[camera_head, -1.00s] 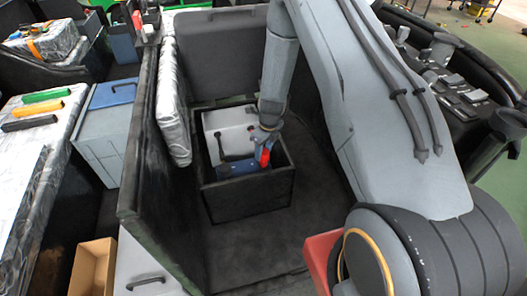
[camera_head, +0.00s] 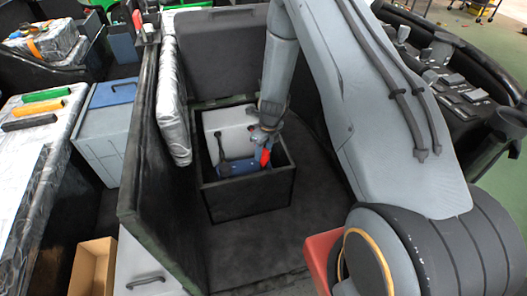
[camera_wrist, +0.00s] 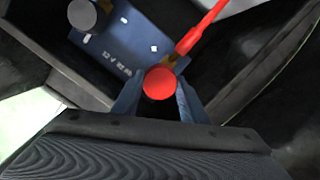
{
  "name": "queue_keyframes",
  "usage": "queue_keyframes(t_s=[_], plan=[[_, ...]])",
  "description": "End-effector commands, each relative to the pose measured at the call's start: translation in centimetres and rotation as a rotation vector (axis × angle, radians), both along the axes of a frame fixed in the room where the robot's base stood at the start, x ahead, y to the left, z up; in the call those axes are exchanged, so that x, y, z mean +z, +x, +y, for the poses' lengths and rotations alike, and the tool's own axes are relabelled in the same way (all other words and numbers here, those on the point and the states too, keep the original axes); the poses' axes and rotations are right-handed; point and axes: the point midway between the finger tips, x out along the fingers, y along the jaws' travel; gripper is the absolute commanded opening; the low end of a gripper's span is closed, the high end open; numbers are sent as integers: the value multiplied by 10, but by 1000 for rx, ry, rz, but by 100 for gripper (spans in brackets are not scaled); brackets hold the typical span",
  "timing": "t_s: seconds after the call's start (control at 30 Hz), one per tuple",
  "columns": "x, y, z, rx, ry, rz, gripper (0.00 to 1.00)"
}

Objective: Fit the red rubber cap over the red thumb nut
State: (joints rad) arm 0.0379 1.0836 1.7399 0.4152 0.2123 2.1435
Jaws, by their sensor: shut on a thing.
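My gripper (camera_wrist: 158,104) is shut on the red rubber cap (camera_wrist: 160,82), a round red disc between its two blue-grey fingers in the wrist view. The cap is over the edge of a blue unit (camera_wrist: 128,44) with white lettering. A red lead (camera_wrist: 208,26) runs from beside the cap to the upper right. The red thumb nut is not seen apart from the cap; I cannot tell whether the cap touches it. In the head view my gripper (camera_head: 264,142) points down into an open black box, with red at its tip.
A grey round knob (camera_wrist: 84,14) stands on the blue unit's far side. The black box (camera_head: 246,199) has raised walls close around my gripper. A tall dark panel (camera_head: 140,150) stands to the left. Dark floor (camera_head: 265,235) lies clear in front.

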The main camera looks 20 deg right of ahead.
Motion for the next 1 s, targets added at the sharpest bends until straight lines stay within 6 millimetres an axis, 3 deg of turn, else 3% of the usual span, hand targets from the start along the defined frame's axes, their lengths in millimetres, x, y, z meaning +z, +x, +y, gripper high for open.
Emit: queue_keyframes(t_s=[1.0], plan=[[-19, 0, 0, 0, -1, 1, 18]])
